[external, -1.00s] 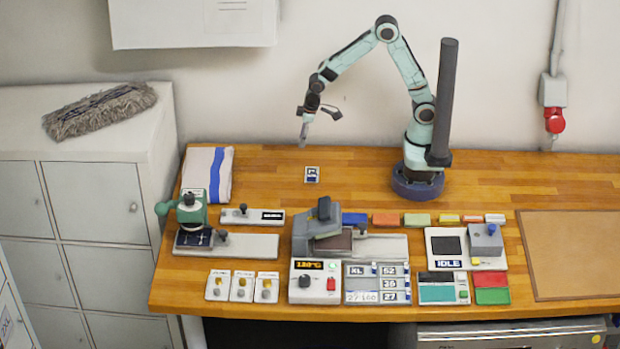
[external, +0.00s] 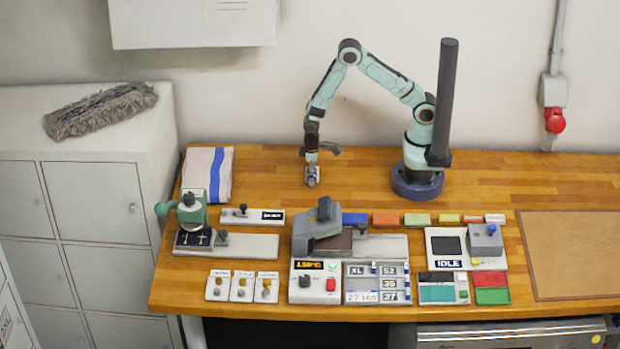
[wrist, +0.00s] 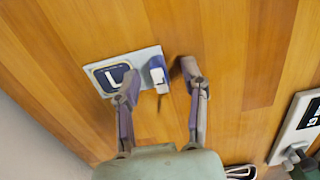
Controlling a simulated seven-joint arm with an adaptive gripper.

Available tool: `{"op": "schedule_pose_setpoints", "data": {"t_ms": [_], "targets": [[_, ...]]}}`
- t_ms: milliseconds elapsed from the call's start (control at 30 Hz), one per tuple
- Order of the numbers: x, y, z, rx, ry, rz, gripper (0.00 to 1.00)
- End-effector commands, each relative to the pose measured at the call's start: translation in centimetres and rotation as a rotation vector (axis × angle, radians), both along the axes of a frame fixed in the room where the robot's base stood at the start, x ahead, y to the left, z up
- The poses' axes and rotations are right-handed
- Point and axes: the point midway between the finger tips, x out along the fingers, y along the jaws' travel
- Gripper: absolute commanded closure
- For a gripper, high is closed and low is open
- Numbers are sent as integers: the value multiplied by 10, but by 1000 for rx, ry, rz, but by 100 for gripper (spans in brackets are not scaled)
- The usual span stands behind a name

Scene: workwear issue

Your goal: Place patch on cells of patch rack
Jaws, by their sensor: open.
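The patch (wrist: 108,77) is a small pale plate with a dark square marked "L" and a raised blue-and-white block at one end; it lies on the wooden table. In the external view the patch is mostly hidden under my gripper (external: 312,180). In the wrist view my gripper (wrist: 158,78) is open, one finger over the patch near the "L" square, the other past the blue end. The blue-and-white block lies between the fingertips; contact cannot be told. The patch rack (external: 376,299) is a grey frame of labelled cells, such as "XL", at the table's front.
A grey press (external: 318,248) stands behind its control box, left of the rack. A green press (external: 193,212) stands at the left. Coloured blocks (external: 417,220) line up behind the rack. A panel marked "IDLE" (external: 466,248) is right. The wood around the patch is clear.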

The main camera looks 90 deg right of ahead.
Motion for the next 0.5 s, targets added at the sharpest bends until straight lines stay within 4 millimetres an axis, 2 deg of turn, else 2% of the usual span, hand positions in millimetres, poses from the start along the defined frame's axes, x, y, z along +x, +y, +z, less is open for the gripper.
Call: {"op": "schedule_pose_setpoints", "data": {"t_ms": [33,67,100,200,500], "targets": [[0,0,0,0,0,0,56],[0,0,0,0,0,0,63],[0,0,0,0,0,0,75],[0,0,0,0,0,0,100],[0,0,0,0,1,0,100]]}}
